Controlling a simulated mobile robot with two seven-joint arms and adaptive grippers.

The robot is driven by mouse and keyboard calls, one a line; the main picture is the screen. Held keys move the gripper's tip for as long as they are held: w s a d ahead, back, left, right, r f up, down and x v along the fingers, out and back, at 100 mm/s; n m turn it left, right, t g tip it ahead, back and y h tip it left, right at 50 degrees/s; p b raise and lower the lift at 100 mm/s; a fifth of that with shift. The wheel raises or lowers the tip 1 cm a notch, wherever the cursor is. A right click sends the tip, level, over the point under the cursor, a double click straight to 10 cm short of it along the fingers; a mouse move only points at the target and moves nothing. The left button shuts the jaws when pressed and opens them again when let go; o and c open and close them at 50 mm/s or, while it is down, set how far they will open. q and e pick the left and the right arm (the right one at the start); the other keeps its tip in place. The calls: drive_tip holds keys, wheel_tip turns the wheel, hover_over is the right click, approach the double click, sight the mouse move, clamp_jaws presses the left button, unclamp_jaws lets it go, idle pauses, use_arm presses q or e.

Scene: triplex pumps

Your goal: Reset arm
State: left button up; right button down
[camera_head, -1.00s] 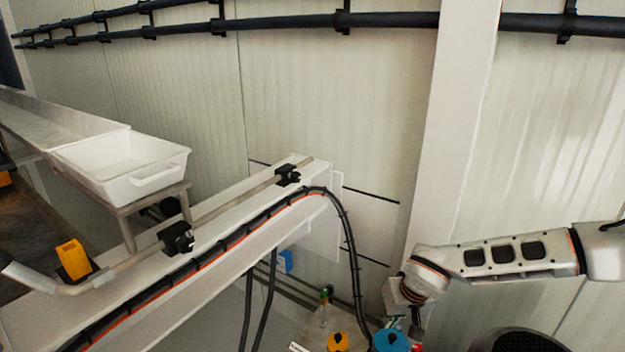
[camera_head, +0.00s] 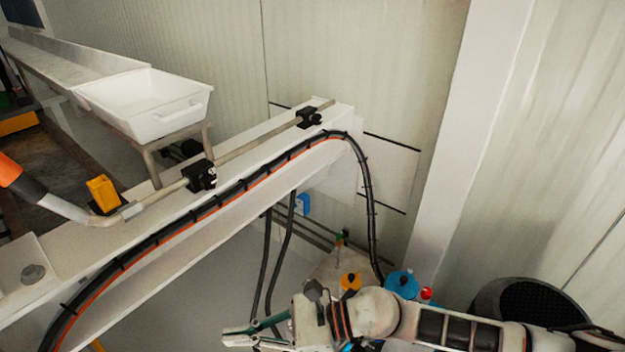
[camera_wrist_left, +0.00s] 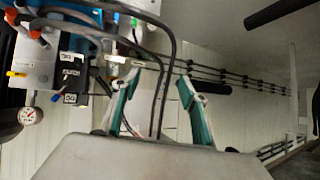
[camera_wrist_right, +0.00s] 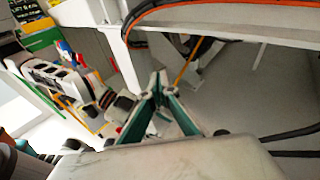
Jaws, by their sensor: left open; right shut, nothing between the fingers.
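My right gripper (camera_head: 230,335) is at the bottom middle of the head view, in front of the white beam. Its arm comes in from the right. In the right wrist view its teal fingers (camera_wrist_right: 159,80) meet at the tips with nothing between them. My left gripper (camera_wrist_left: 161,76) shows in the left wrist view with its teal fingers apart and empty. Dark hoses pass behind the gap between them. The left gripper does not show in the head view.
The white beam (camera_head: 250,135) carries a black and orange cable (camera_head: 240,192) and a metal rod. A white tub (camera_head: 150,118) stands at the back left. A black round container (camera_head: 535,300) is at lower right. A panel with a gauge (camera_wrist_left: 28,115) is left of the left gripper.

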drive_tip(key=w+d+r+m+t, duration=0.2)
drive_tip(key=w+d+m+t, duration=0.3)
drive_tip(key=m, duration=0.7)
drive_tip(key=w+r+m+t, duration=0.25)
drive_tip(key=m+t, duration=0.45)
drive_tip(key=m, duration=0.5)
drive_tip(key=w+d+f+m+t+h, duration=0.2)
drive_tip(key=d+f+m+t+h, duration=0.3)
drive_tip(key=d+f+m, duration=0.7)
drive_tip(key=s+d+f+m+g+h, duration=0.5)
drive_tip(key=s+d+f+m+h, duration=0.3)
drive_tip(key=s+d+f+m, duration=0.5)
drive_tip(key=d+f+m, duration=0.2)
drive_tip(key=d, duration=0.1)
drive_tip(key=shift+d+f, duration=0.2)
drive_tip(key=shift+f, duration=0.05)
